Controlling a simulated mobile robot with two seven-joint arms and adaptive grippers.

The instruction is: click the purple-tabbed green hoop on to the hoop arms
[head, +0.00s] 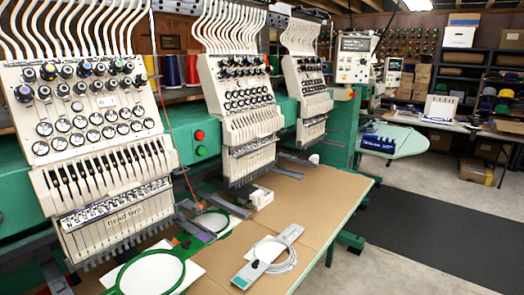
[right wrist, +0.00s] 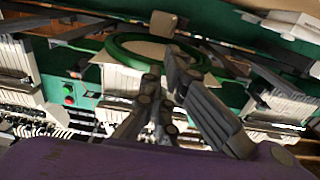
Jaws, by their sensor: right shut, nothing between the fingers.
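A large green hoop (head: 183,281) with white fabric in it lies at the front left of the board, its lower part cut off by the picture's edge. A smaller-looking green hoop (head: 227,229) sits farther back by the grey hoop arms (head: 231,208). A small purple patch (head: 206,237) shows between the two; I cannot tell which hoop it belongs to. In the right wrist view, my right gripper (right wrist: 168,50) is shut and empty, in front of a green hoop (right wrist: 120,42). I cannot tell if they touch. My left gripper is not in view.
A white ring on a grey bracket (head: 247,273) and a small white box (head: 260,197) lie on the brown board (head: 318,190). Machine heads (head: 100,130) overhang its left side. The board's right part is clear. A dark mat (head: 430,225) covers the floor beyond.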

